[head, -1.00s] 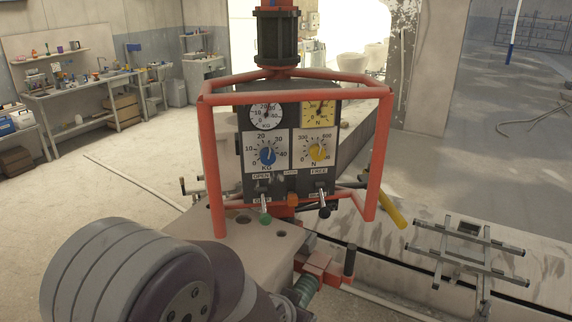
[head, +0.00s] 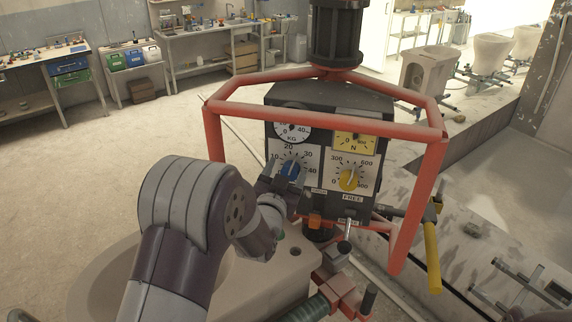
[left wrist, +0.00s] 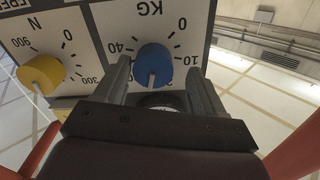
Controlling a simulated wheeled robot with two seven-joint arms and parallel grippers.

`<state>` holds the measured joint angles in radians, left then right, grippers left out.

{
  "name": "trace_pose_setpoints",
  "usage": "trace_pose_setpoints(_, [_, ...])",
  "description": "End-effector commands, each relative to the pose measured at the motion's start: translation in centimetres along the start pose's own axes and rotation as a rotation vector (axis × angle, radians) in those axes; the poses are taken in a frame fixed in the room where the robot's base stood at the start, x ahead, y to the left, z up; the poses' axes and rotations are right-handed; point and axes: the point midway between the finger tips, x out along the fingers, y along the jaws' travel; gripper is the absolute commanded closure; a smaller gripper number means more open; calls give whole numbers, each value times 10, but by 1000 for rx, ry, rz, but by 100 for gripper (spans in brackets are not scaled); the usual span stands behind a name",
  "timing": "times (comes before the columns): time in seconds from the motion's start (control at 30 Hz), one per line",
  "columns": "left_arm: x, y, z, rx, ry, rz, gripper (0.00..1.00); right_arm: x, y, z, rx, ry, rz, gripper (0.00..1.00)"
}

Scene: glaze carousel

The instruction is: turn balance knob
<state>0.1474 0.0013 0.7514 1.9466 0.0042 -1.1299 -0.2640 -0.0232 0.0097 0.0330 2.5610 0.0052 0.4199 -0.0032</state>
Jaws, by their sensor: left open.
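The control panel (head: 318,205) carries a blue knob (head: 290,169) on a KG scale and a yellow knob (head: 349,180) on an N scale. My left gripper (head: 283,187) is at the blue knob, its fingers apart. In the left wrist view the panel appears upside down. There the open fingers of my left gripper (left wrist: 162,80) lie to either side of the blue knob (left wrist: 154,60), with gaps visible at both sides. The knob's white mark points to the scale's top side, where the fingers hide some numbers. My right gripper is out of view.
A red tubular frame (head: 211,135) surrounds the panel, its uprights left and right. Lever switches (head: 346,240) stick out below the panel. A yellow handle (head: 432,258) hangs at the right. A beige ceramic piece (head: 262,285) lies below my arm.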

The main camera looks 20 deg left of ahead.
Motion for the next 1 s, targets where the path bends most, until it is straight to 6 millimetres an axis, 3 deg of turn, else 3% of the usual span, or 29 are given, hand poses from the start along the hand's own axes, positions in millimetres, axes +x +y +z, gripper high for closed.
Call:
trace_pose_setpoints(0.33, [7,1,1,0,-1,1,30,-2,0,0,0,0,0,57])
trace_pose_setpoints(0.37, [7,1,1,0,-1,1,37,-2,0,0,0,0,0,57])
trace_pose_setpoints(0.5, [7,1,1,0,-1,2,82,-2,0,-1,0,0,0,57])
trace_pose_setpoints(0.53, [7,1,1,0,-1,2,85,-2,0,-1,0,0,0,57])
trace_pose_setpoints(1.0, [7,0,-1,-6,4,0,86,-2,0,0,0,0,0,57])
